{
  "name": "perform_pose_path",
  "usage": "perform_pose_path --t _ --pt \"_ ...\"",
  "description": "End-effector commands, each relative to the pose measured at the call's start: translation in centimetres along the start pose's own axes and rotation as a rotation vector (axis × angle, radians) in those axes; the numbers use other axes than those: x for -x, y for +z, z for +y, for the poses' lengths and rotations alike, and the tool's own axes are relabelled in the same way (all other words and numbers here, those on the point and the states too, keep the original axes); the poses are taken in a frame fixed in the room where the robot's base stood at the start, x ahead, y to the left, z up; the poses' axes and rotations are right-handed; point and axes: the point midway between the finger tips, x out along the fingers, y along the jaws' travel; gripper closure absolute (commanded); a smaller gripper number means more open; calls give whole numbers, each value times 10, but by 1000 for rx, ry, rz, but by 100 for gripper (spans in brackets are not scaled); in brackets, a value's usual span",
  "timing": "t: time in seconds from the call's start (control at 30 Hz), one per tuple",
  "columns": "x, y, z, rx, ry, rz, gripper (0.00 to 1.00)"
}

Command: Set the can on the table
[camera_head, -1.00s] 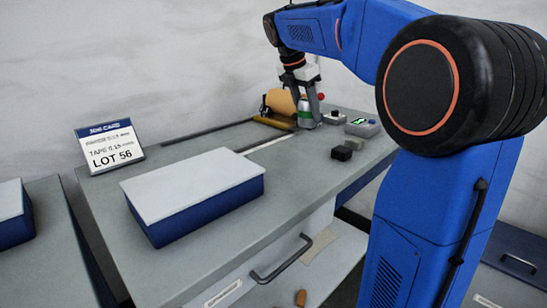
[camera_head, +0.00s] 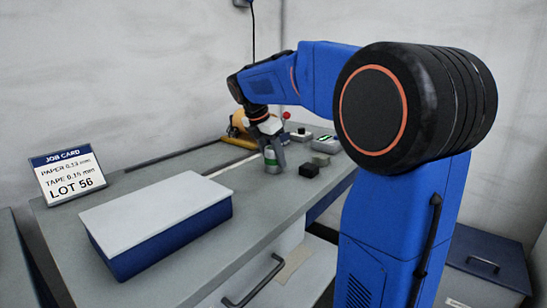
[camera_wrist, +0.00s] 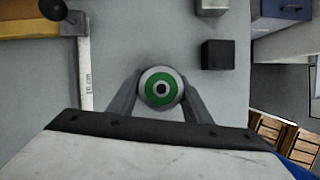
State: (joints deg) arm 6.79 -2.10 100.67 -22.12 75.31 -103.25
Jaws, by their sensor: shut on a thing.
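The can (camera_head: 272,161), with a green band, is held low at the far part of the grey table (camera_head: 213,247). In the wrist view its round top (camera_wrist: 161,88) shows a green ring, white rim and dark centre. My gripper (camera_head: 271,157) is shut on the can, with one finger on each side of it; the fingers also show in the wrist view (camera_wrist: 160,98). The can looks upright. Its base is at or very near the table surface; I cannot tell whether it touches.
A black block (camera_head: 309,170) and a grey block (camera_head: 321,159) stand right of the can. A white ruler (camera_wrist: 84,75) lies left. A white-lidded blue box (camera_head: 160,222) and job card (camera_head: 66,175) are nearer.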

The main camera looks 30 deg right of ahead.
Motion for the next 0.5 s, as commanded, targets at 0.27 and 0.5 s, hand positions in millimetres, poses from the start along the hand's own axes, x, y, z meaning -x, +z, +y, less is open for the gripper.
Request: perform_pose_path --t 0.27,0.5 --pt "-2 -1 0 0 0 0 37" --pt "-2 -1 0 0 0 0 37"
